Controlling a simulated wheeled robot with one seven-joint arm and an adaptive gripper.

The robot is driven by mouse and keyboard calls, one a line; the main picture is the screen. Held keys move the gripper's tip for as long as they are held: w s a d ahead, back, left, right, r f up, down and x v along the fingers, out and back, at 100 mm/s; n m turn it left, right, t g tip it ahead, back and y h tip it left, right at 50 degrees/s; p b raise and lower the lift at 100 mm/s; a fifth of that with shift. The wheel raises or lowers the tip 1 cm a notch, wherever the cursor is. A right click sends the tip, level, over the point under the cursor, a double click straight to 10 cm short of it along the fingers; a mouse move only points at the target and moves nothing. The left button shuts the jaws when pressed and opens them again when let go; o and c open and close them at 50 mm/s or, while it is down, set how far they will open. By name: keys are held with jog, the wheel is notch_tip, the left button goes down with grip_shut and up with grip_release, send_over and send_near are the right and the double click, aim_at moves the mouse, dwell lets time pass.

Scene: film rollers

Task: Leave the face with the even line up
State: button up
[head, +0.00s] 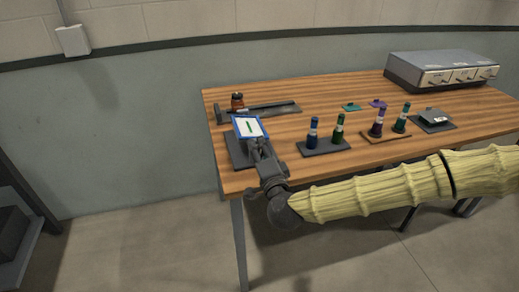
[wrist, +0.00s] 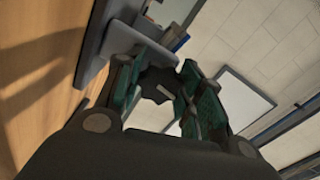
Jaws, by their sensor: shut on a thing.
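A panel (head: 247,128) with a blue border and a white face stands at the left end of the table. The face toward the head camera bears a short green line; its other face is hidden there. In the wrist view the fingers (wrist: 165,92) reach toward a blue edge (wrist: 180,42), which seems to be the panel's. A dark grey base (head: 237,152) lies under and beside the panel; I cannot tell whether they touch.
Blue and green rollers (head: 313,134) stand on a dark tray, with purple and green rollers (head: 377,123) on another. A small orange-brown jar (head: 237,101) and a dark rail (head: 272,109) lie behind the panel.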

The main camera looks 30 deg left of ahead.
jog(key=shift+n, duration=1.1)
jog(key=o, duration=1)
jog(key=v, duration=1.2)
